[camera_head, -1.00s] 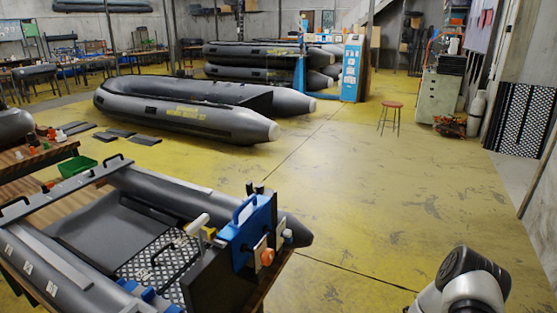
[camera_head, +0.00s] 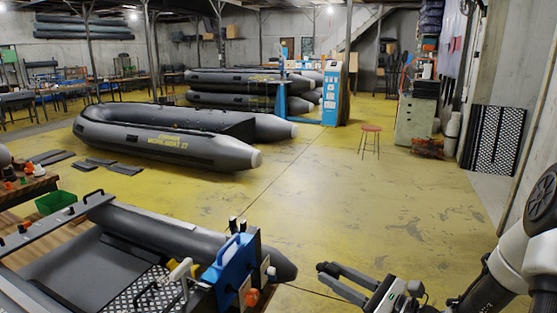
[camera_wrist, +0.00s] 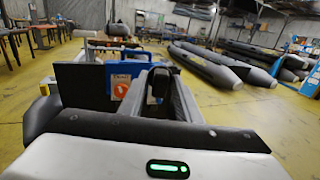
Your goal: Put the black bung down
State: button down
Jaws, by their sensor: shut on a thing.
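My gripper (camera_head: 325,276) is at the lower middle of the head view, over the yellow floor to the right of the near grey boat (camera_head: 165,226). Its two long fingers point left toward the boat's stern. In the wrist view the fingers (camera_wrist: 158,84) are shut on a small dark thing, the black bung (camera_wrist: 158,82), held between their tips. The bung is hard to make out in the head view. Beyond the fingers, the wrist view shows a dark board and a blue fitting (camera_wrist: 119,75) with an orange round knob. The blue fitting also shows in the head view (camera_head: 229,268) at the stern.
A wooden bench (camera_head: 28,192) at the left carries small orange and white items and a green tray (camera_head: 55,202). A larger grey boat (camera_head: 165,146) lies on the floor behind. A red stool (camera_head: 371,129) stands farther right. The middle floor is open.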

notch_tip(320, 180, up, 6)
jog(key=m+t+h+p, duration=0.1)
jog(key=p, duration=0.3)
jog(key=m+t+h+p, duration=0.1)
jog(key=h+p, duration=0.1)
jog(key=p, duration=0.2)
jog(key=shift+r+m+t+p, duration=0.25)
jog(key=shift+m+t+p, duration=0.05)
jog(key=shift+m+t, duration=0.1)
jog(key=p, duration=0.1)
jog(key=m+t+h+p, duration=0.1)
jog(key=shift+s+d+r+h+p, duration=0.2)
jog(key=shift+r+h+p, duration=0.1)
